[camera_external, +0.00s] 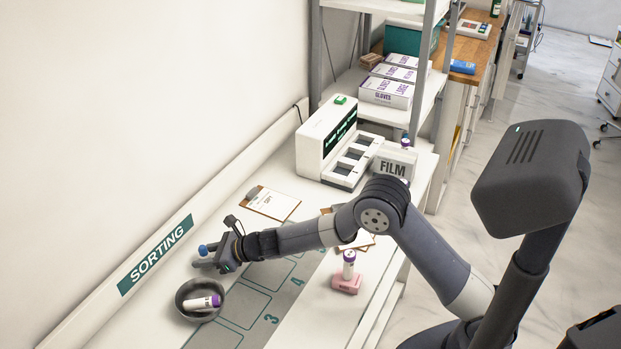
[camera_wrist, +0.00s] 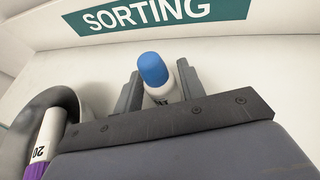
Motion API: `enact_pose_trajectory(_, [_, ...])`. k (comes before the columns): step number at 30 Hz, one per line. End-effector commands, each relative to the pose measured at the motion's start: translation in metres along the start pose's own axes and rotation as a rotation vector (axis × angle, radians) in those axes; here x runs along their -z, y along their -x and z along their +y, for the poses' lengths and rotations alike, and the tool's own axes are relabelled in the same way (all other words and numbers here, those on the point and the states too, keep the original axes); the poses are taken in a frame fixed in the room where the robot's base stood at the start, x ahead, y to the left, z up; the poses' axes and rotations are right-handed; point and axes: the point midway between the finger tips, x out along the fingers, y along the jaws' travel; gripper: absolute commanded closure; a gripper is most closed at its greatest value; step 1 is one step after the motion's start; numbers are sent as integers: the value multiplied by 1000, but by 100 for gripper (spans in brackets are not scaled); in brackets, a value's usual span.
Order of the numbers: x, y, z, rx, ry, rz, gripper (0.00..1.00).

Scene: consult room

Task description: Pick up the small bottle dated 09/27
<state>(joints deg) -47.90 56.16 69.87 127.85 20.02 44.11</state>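A small white bottle with a blue cap stands at the left end of the white counter; its cap (camera_external: 203,249) shows in the external view. In the wrist view the bottle (camera_wrist: 157,78) is between the two fingers of my gripper (camera_wrist: 160,92). My gripper (camera_external: 211,262) is low over the counter, just behind the bowl. Dark marks show on the bottle's label, but the date cannot be read; the lower part is hidden by my gripper.
A dark bowl (camera_external: 179,299) holding white, purple-capped bottles (camera_external: 203,302) stands close by; it also shows in the wrist view (camera_wrist: 30,118). A clipboard (camera_external: 270,203) and white machine (camera_external: 327,137) are farther back.

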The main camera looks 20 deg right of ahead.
Motion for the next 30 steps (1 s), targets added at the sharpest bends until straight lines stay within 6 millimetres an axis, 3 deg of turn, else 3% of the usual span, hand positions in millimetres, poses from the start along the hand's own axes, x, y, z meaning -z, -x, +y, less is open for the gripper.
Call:
enact_pose_trajectory(11, [0, 0, 0, 0, 0, 0, 93])
enact_pose_trajectory(19, [-4, 2, 0, 0, 0, -1, 94])
enact_pose_trajectory(30, [-64, 26, 0, 0, 3, -3, 94])
